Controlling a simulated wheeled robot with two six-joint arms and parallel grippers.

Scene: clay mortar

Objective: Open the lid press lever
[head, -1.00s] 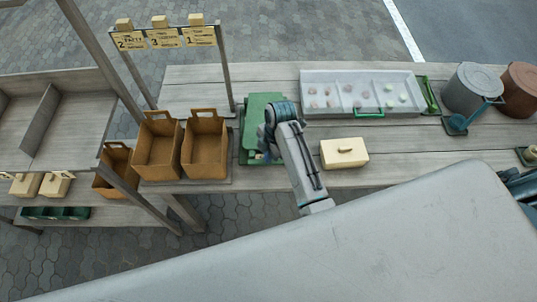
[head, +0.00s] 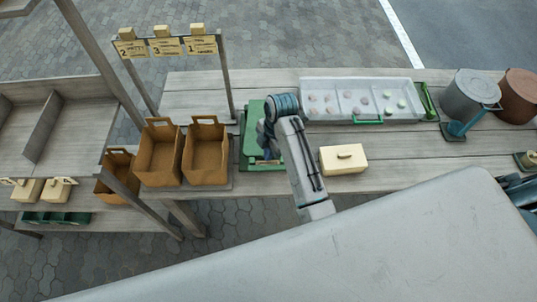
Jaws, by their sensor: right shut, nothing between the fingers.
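A green press-like device (head: 251,137) stands on the wooden table, just right of the brown boxes. My right arm reaches over it from the front, and its grey and blue wrist covers the device's right part. My right gripper (head: 268,154) is at the device's right side, pointing down and shut with nothing held. Its fingertips are small and partly hidden by the wrist. I cannot tell whether they touch the device. The lid press lever cannot be made out clearly; the arm may hide it. My left gripper is not in view.
A cream box with a lid (head: 343,159) stands just right of my arm. A compartmented tray (head: 361,83) with small round pieces lies behind it. Brown boxes (head: 206,154) stand close on the left, under a sign frame (head: 226,75). Grey and brown pots (head: 470,91) stand far right.

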